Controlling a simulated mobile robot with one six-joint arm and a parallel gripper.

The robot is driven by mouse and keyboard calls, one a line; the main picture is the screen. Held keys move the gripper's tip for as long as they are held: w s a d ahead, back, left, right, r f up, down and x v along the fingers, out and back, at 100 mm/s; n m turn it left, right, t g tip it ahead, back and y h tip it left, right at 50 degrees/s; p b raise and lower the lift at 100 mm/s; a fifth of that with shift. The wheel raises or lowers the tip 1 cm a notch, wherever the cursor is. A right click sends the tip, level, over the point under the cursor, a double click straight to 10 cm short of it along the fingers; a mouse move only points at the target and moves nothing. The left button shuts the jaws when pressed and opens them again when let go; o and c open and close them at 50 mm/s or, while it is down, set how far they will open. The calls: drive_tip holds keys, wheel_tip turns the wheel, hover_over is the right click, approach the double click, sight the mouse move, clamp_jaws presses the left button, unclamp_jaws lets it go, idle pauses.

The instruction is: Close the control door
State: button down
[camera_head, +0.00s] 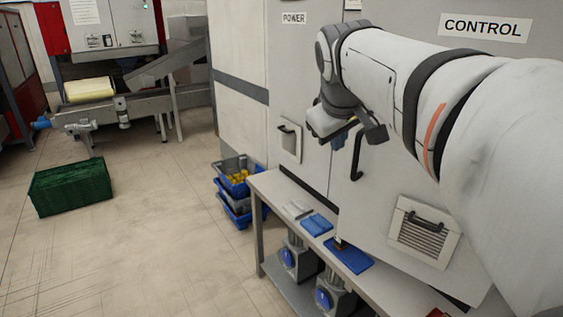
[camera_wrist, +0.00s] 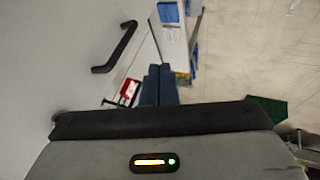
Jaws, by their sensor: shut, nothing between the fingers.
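The control door (camera_head: 385,190) is a light grey panel below the CONTROL label (camera_head: 486,27), with a black bar handle (camera_head: 357,156) near its left edge and a vent lower down. My arm covers much of its upper part. In the wrist view the door (camera_wrist: 60,60) fills the left side, with its handle (camera_wrist: 116,47) at upper left. In the head view my gripper (camera_head: 340,137) hangs just left of the handle.
A narrow grey bench (camera_head: 262,190) with blue trays runs along the cabinet front. Blue crates (camera_head: 240,205) stand by its far end. The POWER cabinet (camera_head: 240,130) is to the left. A green crate (camera_head: 70,187) is on the floor at left; the floor between is clear.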

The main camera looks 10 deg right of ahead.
drive_tip(key=w+d+f, duration=0.7)
drive_tip(key=w+d, duration=0.1)
drive_tip(key=shift+w+h+b, duration=0.2)
drive_tip(key=shift+h+b, duration=0.1)
drive_tip(key=shift+b, duration=0.05)
idle(0.3)
